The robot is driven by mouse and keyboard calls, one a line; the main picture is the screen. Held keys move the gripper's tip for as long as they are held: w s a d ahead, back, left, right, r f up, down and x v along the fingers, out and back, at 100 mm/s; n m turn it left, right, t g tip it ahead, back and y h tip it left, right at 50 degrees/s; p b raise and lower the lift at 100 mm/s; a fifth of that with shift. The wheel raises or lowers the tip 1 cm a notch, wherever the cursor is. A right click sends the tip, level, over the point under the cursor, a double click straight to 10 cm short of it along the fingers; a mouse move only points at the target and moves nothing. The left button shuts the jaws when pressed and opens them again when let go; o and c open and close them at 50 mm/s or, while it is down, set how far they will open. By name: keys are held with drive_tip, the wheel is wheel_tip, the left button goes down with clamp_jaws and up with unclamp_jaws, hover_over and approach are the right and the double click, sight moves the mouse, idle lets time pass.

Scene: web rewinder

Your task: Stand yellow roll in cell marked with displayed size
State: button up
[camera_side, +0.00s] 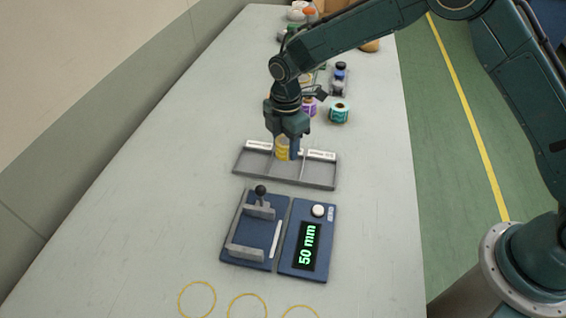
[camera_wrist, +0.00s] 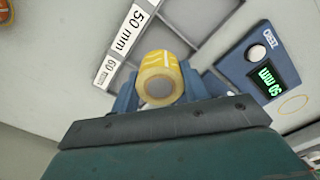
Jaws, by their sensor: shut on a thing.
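My gripper (camera_side: 287,148) points down over the grey tray of cells (camera_side: 318,185) and is shut on the yellow roll (camera_side: 282,150). In the wrist view the roll (camera_wrist: 160,78) sits end-on between the blue fingers, its pale core facing the camera. It looks upright, near the tray's middle. I cannot tell whether it touches the tray floor. The wrist view shows cell labels 50 mm (camera_wrist: 132,26) and 60 mm (camera_wrist: 105,70); another label is hidden or unreadable. The display (camera_side: 308,245) reads 50 mm.
A blue fixture with a black-knobbed lever (camera_side: 260,190) stands in front of the tray, left of the display panel. A teal roll (camera_side: 339,113) and a purple roll (camera_side: 309,107) stand behind. Yellow circles (camera_side: 197,299) mark the front table. The table left of the tray is clear.

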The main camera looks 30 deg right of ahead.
sight(286, 168)
drive_tip(key=shift+f, duration=0.4)
drive_tip(key=shift+f, duration=0.1)
drive_tip(key=shift+f, duration=2.05)
drive_tip(key=o, duration=0.8)
drive_tip(key=shift+f, duration=0.1)
wheel_tip(286, 168, up, 12)
drive_tip(key=shift+r, duration=0.15)
